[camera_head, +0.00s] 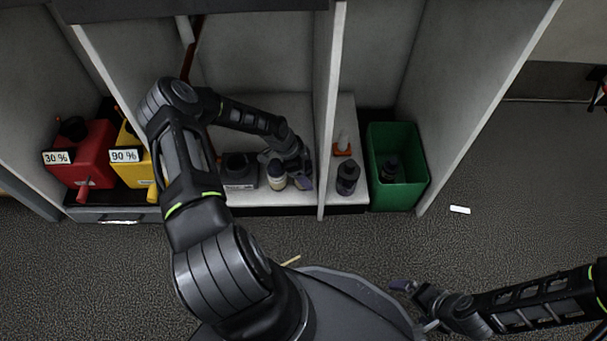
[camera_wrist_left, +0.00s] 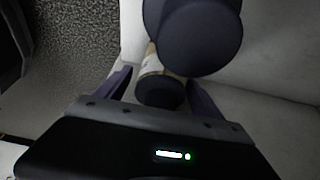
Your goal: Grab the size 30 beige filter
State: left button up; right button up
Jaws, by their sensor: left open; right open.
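A small cylinder with a beige body and dark ends (camera_head: 277,179) stands on the pale shelf of the middle bay. No size marking is readable on it. My left gripper (camera_head: 292,182) is right beside it, coming in from the upper left. In the left wrist view the beige cylinder (camera_wrist_left: 152,67) lies between the spread fingers of my left gripper (camera_wrist_left: 158,92), with room on both sides. A larger dark round part (camera_wrist_left: 195,38) covers some of it there. My right gripper (camera_head: 414,304) is open and empty, low over the floor at the right.
A dark block-shaped holder (camera_head: 240,172) stands left of the cylinder. Right of the divider (camera_head: 328,110) are a dark cylinder (camera_head: 347,178), an orange-based item (camera_head: 342,147) and a green bin (camera_head: 404,190). Red (camera_head: 84,155) and yellow (camera_head: 128,150) containers stand at the left.

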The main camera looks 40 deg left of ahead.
pick_arm(q)
jog(key=shift+c, duration=0.3)
jog(key=c, duration=1.6)
jog(key=shift+o, duration=0.2)
jog(key=shift+r, duration=0.15)
